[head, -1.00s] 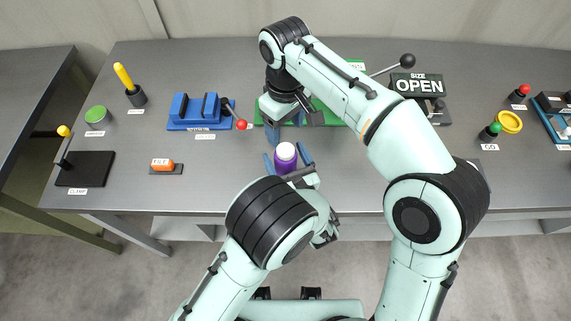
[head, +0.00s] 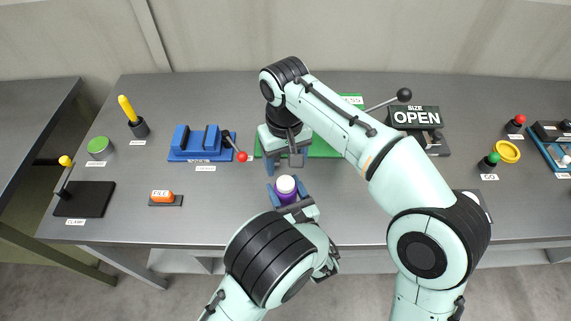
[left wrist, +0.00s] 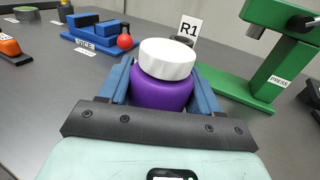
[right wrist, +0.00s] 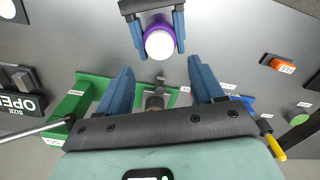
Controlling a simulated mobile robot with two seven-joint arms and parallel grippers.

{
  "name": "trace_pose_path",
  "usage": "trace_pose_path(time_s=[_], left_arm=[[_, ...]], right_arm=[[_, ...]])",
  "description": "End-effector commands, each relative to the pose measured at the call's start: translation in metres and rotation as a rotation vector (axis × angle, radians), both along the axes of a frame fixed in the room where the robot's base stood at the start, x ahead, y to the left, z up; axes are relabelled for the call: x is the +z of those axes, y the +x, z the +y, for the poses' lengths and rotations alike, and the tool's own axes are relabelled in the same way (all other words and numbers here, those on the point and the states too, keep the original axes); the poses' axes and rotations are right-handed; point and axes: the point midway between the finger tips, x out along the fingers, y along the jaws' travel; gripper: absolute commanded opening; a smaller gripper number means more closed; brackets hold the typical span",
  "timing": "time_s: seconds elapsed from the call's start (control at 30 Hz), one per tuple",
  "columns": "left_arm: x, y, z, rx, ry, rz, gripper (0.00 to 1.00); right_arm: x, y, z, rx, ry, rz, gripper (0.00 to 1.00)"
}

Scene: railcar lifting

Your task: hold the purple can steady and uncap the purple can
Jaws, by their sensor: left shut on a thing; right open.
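The purple can (head: 287,194) stands upright with its white cap (head: 286,184) on, near the front middle of the table. My left gripper (left wrist: 165,85) is shut on the can's body, a blue finger on each side; the purple body (left wrist: 162,96) and white cap (left wrist: 166,58) show clear in the left wrist view. My right gripper (right wrist: 160,66) is open and empty. In the head view it hangs just behind the can, apart from it. In the right wrist view the cap (right wrist: 160,45) lies beyond the gap between its fingertips.
Behind the can are a green press (left wrist: 272,65), partly hidden by my right arm, and a blue fixture (head: 200,145) with a red-knobbed lever (head: 241,156). An orange block (head: 162,196) lies left. An OPEN sign (head: 415,117) stands right.

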Motion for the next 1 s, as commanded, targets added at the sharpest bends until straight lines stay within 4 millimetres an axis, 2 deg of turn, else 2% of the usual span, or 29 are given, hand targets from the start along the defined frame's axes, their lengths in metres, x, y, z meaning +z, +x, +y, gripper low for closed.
trace_pose_path(time_s=[0.3, 0.5, 0.63, 0.77, 0.87, 1.0], left_arm=[[0.0, 0.0, 0.0, 0.0, 0.0, 0.0, 0.0], [0.0, 0.0, 0.0, 0.0, 0.0, 0.0, 0.0], [0.0, 0.0, 0.0, 0.0, 0.0, 0.0, 0.0], [0.0, 0.0, 0.0, 0.0, 0.0, 0.0, 0.0], [0.0, 0.0, 0.0, 0.0, 0.0, 0.0, 0.0], [0.0, 0.0, 0.0, 0.0, 0.0, 0.0, 0.0]], right_arm=[[-0.001, 0.0, 0.0, -0.657, -0.002, 0.0, 0.67], [0.0, 0.0, 0.0, -0.987, -0.003, -0.003, 0.67], [0.001, 0.0, -0.001, -1.112, -0.002, -0.004, 0.67], [-0.001, 0.0, -0.001, -1.167, -0.002, -0.005, 0.67], [-0.01, 0.0, -0.001, -1.178, -0.003, -0.004, 0.67], [-0.031, 0.0, -0.001, -1.175, -0.005, -0.003, 0.67]])
